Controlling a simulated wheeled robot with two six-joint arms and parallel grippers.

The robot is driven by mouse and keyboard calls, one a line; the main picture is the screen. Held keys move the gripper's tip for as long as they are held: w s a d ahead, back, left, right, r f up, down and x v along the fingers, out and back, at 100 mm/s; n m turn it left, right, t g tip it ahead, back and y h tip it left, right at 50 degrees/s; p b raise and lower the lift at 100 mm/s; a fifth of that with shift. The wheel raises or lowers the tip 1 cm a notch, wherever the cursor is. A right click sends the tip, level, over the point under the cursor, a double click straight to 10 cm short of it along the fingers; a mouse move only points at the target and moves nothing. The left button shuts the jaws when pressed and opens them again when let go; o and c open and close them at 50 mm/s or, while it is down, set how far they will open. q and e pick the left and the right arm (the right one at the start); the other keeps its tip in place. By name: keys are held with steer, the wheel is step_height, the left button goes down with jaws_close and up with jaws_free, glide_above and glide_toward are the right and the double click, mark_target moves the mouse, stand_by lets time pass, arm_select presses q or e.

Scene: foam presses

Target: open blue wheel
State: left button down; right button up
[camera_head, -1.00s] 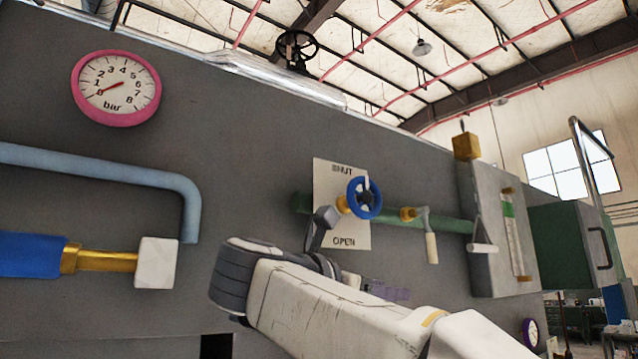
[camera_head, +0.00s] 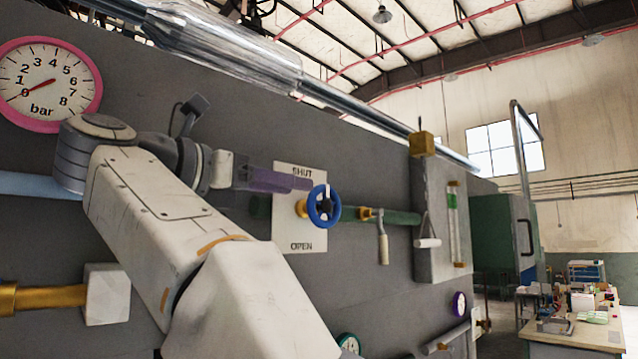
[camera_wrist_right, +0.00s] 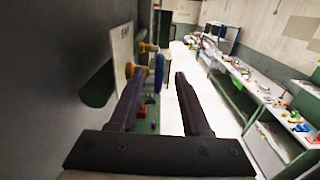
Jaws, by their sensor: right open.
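The blue wheel (camera_head: 324,207) sits on a brass stem at the green pipe, in front of a pale plate (camera_head: 308,234) marked SHUT at the top and OPEN at the bottom. A white mark on the wheel is at its top. My right gripper (camera_head: 304,183) is open, its dark purple fingers pointing right, with the tips just left of the wheel's upper part. In the right wrist view the wheel (camera_wrist_right: 159,72) shows edge-on, ahead of and between the two finger tips (camera_wrist_right: 158,80); contact is not visible. My left gripper is out of view.
A white-handled lever (camera_head: 383,248) hangs right of the wheel on the green pipe. Further right are a grey panel (camera_head: 430,215) with a sight tube and a green cabinet (camera_head: 496,234). A pink gauge (camera_head: 48,82) is at upper left. A cluttered workbench (camera_head: 572,335) stands at right.

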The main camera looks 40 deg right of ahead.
mark_target(333, 189)
steer(key=shift+d+r, duration=0.2)
steer(key=shift+d, duration=0.05)
steer(key=d+p, duration=0.1)
steer(key=d, duration=0.2)
steer(key=d+p, duration=0.1)
steer(key=d, duration=0.2)
steer(key=d+p, duration=0.1)
steer(key=d, duration=0.2)
steer(key=shift+w, duration=0.35)
steer(key=shift+d+f, duration=0.1)
steer(key=shift+d, duration=0.4)
steer(key=shift+c, duration=0.3)
